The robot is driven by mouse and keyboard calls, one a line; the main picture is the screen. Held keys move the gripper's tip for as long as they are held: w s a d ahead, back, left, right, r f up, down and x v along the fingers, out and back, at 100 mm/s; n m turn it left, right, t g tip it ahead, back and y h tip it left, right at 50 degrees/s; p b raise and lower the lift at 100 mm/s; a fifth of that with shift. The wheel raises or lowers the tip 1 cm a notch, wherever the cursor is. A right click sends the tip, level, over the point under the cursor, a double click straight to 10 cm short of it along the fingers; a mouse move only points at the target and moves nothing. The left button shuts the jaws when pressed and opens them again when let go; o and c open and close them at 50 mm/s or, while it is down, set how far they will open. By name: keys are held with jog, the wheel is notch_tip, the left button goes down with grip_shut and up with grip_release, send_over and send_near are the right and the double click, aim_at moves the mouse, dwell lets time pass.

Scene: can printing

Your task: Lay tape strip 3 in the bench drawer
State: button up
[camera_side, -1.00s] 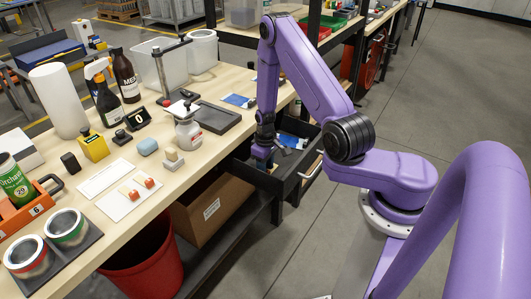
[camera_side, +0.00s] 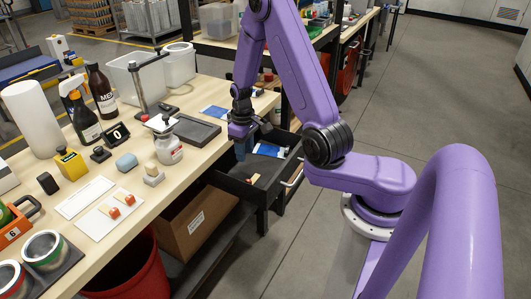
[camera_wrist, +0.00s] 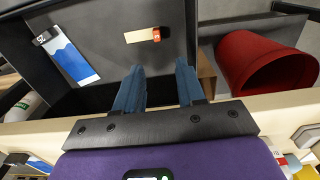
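A tan strip with a red end (camera_wrist: 142,35) lies flat on the floor of the open bench drawer (camera_wrist: 105,20); its number is not readable, so I cannot confirm it is tape strip 3. A small pale and red piece also shows in the drawer in the side view (camera_side: 254,178). My gripper (camera_wrist: 159,80) is open, with nothing between its blue fingers. It hangs over the near side of the drawer, apart from the strip. In the side view my gripper (camera_side: 240,153) is at the drawer's bench-side edge. The drawer (camera_side: 273,184) stands pulled out from the bench.
A blue-and-white card (camera_wrist: 74,60) with a dark clip lies in the drawer. Two similar red-ended pieces sit on a white card (camera_side: 98,224) on the bench. A red bin (camera_wrist: 265,60) is below.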

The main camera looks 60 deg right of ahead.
jog(key=s+a+r+n, duration=0.4)
jog(key=a+r+n, duration=0.2)
jog(key=a+r, duration=0.6)
jog(key=s+a+r+n, duration=0.2)
jog(key=s+n, duration=0.1)
jog(key=s, duration=0.7)
jog(key=s+a+r+n, duration=0.2)
jog(key=s+n, duration=0.1)
jog(key=s, duration=0.8)
jog(key=shift+r, duration=0.3)
